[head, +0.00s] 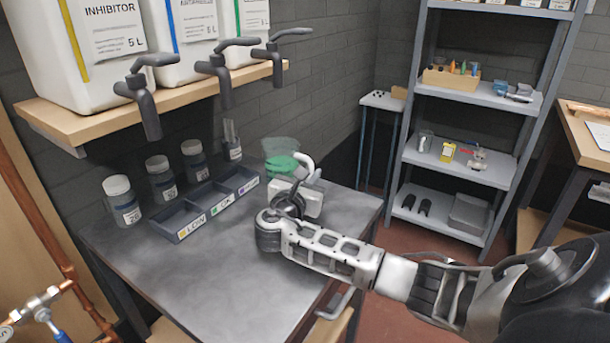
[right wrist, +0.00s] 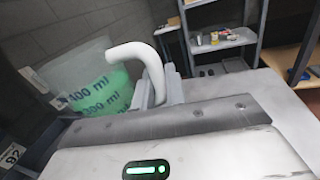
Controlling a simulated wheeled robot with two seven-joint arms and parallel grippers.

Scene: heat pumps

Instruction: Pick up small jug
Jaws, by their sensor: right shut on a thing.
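The small jug (head: 281,150) is see-through with green liquid in it and a white curved handle. It is at the back of the grey bench, near the dark wall. My right gripper (head: 302,181) reaches it from the right and partly hides its lower part. In the right wrist view the jug (right wrist: 98,92) shows volume marks, and its white handle (right wrist: 139,52) curves down between the fingers of my gripper (right wrist: 160,92), which are shut on it. I cannot tell whether the jug's base touches the bench. My left gripper is not in view.
A three-part tray (head: 212,205) with labels stands left of the jug on the bench (head: 235,270). Taps (head: 222,75) of large containers overhang the bench from a wooden shelf (head: 185,98). The bench's front is clear.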

